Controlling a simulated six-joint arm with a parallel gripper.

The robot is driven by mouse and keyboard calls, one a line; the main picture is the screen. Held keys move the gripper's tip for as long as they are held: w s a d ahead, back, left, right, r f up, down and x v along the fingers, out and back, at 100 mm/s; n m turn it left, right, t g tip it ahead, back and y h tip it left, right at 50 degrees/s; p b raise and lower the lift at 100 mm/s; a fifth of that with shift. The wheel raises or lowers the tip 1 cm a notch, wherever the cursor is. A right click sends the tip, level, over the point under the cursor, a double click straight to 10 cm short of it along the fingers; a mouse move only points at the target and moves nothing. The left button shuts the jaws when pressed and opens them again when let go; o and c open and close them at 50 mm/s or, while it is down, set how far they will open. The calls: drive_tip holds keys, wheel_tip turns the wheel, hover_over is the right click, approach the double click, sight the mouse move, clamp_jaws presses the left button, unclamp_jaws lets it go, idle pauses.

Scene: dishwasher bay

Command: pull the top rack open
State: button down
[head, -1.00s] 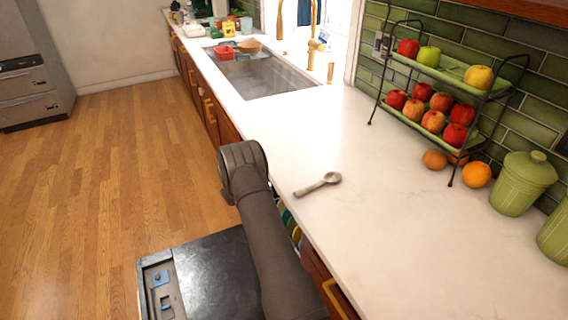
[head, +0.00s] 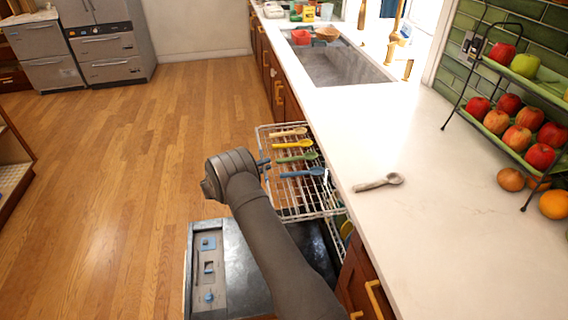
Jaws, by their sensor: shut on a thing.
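The top rack (head: 310,215) is a white wire rack, standing out of the dishwasher under the counter. Wooden, yellow, green and blue utensils lie across it. My gripper (head: 262,163) is at the rack's outer edge, on the side away from the counter, and is shut on it. My arm's wrist hides most of the jaws, so the exact contact is hard to see. The dishwasher door (head: 235,275) is folded down below the rack, with its control panel at the left. My arm covers part of the door.
A metal scoop (head: 378,183) lies on the white counter (head: 440,240) near its edge. A tiered fruit stand (head: 500,137) stands at the right, and a sink (head: 340,65) is further back. The wooden floor (head: 150,140) left of the rack is clear.

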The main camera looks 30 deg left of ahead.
drive_tip(key=s+a, duration=0.5)
drive_tip(key=shift+s+a, duration=0.2)
drive_tip(key=c, duration=1.5)
unclamp_jaws()
drive_tip(key=shift+s, duration=0.1)
drive_tip(key=v, duration=1.7)
drive_tip(key=shift+s+a+f, duration=0.1)
